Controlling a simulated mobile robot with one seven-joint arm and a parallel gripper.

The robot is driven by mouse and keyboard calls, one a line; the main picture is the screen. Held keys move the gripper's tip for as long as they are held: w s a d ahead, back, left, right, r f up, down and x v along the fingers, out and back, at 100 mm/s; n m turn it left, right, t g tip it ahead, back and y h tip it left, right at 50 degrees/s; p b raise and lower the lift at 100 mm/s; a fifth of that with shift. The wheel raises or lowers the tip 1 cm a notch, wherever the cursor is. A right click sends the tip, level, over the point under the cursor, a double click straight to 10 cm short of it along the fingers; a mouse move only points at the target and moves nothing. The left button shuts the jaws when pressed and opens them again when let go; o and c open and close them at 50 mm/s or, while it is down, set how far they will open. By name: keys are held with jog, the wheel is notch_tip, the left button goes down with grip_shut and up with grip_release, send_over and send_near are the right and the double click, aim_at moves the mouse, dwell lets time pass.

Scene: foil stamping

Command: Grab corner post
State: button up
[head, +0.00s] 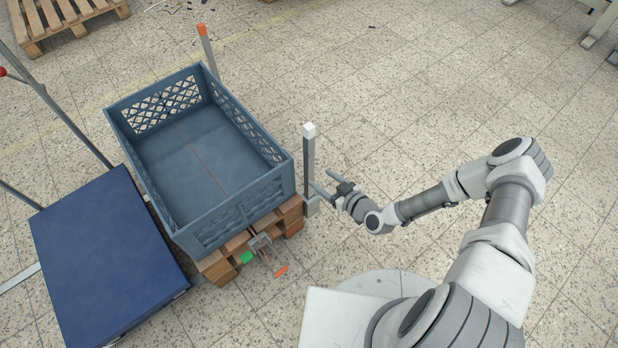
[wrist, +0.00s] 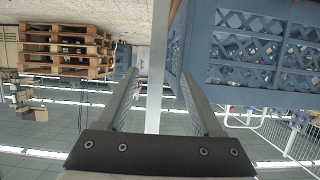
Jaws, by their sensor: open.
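A grey corner post (head: 309,160) with a white cap stands upright at the right corner of the blue-grey crate (head: 291,172). In the wrist view the post (wrist: 157,60) is a pale vertical bar showing in the gap between the fingers. My gripper (head: 323,184) is open at the lower part of the post, one finger on each side in the wrist view (wrist: 159,76). Gaps show on both sides of the post, and I cannot tell how deep it sits between the fingers. Another post with an orange top (head: 205,48) stands at the crate's far corner.
The empty crate rests on a wooden pallet (head: 214,267). Small green (head: 246,258) and orange (head: 281,271) pieces show at its front. A blue platform cart (head: 105,265) stands close on the left. Another pallet (head: 60,22) lies far left. The tiled floor to the right is clear.

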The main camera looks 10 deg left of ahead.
aim_at(312, 170)
jog(key=b+x, duration=0.2)
jog(key=x, duration=0.5)
jog(key=shift+w+d+b, duration=0.1)
jog(key=shift+w+b, duration=0.1)
jog(key=shift+b, duration=0.1)
jog(key=shift+w+a+f, duration=0.1)
jog(key=shift+w+a, duration=0.25)
jog(key=shift+a, duration=0.05)
grip_shut()
dwell(0.8)
